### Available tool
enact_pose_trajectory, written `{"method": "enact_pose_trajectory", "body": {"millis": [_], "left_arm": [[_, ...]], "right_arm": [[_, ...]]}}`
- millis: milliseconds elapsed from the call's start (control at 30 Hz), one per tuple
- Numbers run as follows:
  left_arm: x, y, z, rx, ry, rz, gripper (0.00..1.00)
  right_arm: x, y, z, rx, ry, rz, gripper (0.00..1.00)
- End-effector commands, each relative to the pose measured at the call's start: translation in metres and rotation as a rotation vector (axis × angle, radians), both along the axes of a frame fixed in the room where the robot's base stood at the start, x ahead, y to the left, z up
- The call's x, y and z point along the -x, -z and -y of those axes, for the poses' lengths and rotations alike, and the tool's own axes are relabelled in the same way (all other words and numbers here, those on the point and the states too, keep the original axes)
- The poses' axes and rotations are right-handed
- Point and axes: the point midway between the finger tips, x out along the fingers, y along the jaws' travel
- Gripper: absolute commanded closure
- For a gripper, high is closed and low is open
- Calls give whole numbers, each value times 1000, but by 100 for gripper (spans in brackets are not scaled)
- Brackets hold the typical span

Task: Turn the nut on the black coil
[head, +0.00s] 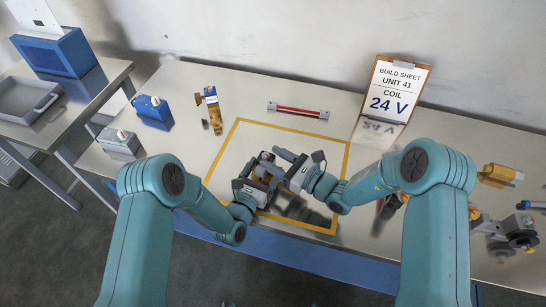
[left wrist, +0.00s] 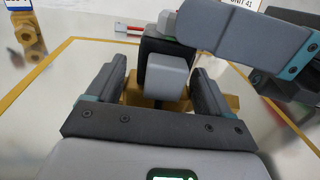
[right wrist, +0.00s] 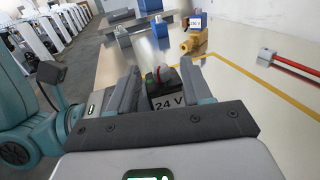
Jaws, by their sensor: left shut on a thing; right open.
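The black coil (head: 266,160) stands inside the yellow taped square. The left wrist view shows the black coil (left wrist: 153,50) behind a grey block (left wrist: 166,76), with brass (left wrist: 220,101) beyond. My left gripper (head: 252,186) is shut with its fingers on both sides of the coil. My right gripper (head: 291,165) is open, with its fingers on either side of the nut in its wrist view. Whether they touch the nut I cannot tell.
A blue coil (head: 153,110), a grey coil (head: 119,143) and a brass valve (head: 212,112) stand at the left. A red bar (head: 298,110) lies behind the yellow tape (head: 220,150). The build sheet (head: 394,88) stands at the back. More parts (head: 500,175) lie at the right.

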Motion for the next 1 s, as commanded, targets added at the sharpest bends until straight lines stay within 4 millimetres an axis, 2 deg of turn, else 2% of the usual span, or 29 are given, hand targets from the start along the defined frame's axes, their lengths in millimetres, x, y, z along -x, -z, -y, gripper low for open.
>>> {"method": "enact_pose_trajectory", "body": {"millis": [133,367,400,533,767,1000], "left_arm": [[0,1,0,0,1,-1,73],[0,1,0,0,1,-1,73],[0,1,0,0,1,-1,73],[0,1,0,0,1,-1,73],[0,0,0,0,1,-1,73],[0,1,1,0,2,-1,73]], "right_arm": [[-5,0,-7,-1,0,1,51],[-6,0,-8,-1,0,-1,51],[-6,0,-8,-1,0,-1,57],[-5,0,-7,0,0,0,100],[-4,0,-9,-5,21,-1,100],[0,-1,-15,-7,211,-2,100]]}}
